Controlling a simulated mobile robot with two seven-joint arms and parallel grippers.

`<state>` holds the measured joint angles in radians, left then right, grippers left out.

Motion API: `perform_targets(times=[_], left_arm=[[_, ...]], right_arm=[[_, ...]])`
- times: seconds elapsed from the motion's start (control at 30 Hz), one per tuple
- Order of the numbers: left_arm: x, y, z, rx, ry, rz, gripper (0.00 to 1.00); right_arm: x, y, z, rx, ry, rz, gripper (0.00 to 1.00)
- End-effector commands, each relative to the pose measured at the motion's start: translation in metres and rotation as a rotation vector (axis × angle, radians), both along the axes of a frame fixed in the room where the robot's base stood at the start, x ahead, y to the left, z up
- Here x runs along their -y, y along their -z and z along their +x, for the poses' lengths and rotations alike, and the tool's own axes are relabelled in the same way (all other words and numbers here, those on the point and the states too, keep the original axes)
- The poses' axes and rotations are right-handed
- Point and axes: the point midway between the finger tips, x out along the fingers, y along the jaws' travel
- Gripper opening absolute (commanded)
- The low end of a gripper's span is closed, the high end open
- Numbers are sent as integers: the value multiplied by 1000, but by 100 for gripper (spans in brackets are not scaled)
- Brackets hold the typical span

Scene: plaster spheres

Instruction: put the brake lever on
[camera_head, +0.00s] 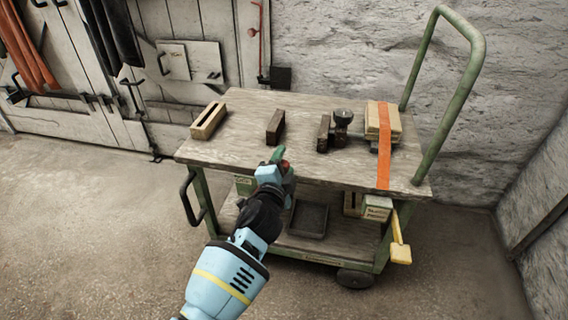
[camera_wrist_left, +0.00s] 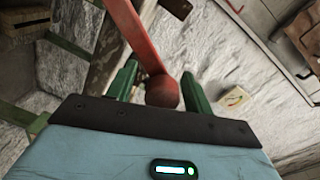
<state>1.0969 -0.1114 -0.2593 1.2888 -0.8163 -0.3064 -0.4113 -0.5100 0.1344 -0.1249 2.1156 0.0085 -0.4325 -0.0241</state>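A red lever with a round knob shows in the left wrist view (camera_wrist_left: 162,92). Its bar runs up from the knob toward the top of that view. In the head view only a small red patch (camera_head: 285,163) shows between my left fingers; the gripper hides most of it. My left gripper (camera_head: 281,163) is at the front edge of the cart top. Its green fingers stand apart on either side of the knob in the wrist view (camera_wrist_left: 160,88), with a visible gap on the left side. I cannot tell whether the right finger touches it. My right gripper is not in view.
The wooden cart top (camera_head: 235,125) carries several blocks, a dark lamp-like piece (camera_head: 342,120) and a stack under an orange strap (camera_head: 384,150). A yellow paddle (camera_head: 399,242) hangs at the lower right. A green push handle (camera_head: 466,90) rises at right. Floor at left is clear.

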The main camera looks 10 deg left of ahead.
Motion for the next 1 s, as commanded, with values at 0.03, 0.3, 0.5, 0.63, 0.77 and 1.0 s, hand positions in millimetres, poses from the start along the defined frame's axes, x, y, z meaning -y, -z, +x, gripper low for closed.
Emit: perform_targets(times=[0.03,0.3,0.5,0.63,0.77,1.0], left_arm=[[1,-1,0,1,1,-1,52],[1,-2,-6,2,2,-3,52],[-1,-5,-32,1,1,-3,52],[-3,-5,-51,1,1,-3,52],[-4,-6,-66,2,1,-2,52],[-4,-5,-78,0,1,-1,52]], right_arm=[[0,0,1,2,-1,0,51],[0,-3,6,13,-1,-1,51],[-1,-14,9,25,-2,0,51],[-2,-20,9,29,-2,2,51],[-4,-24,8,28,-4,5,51],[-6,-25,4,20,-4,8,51]])
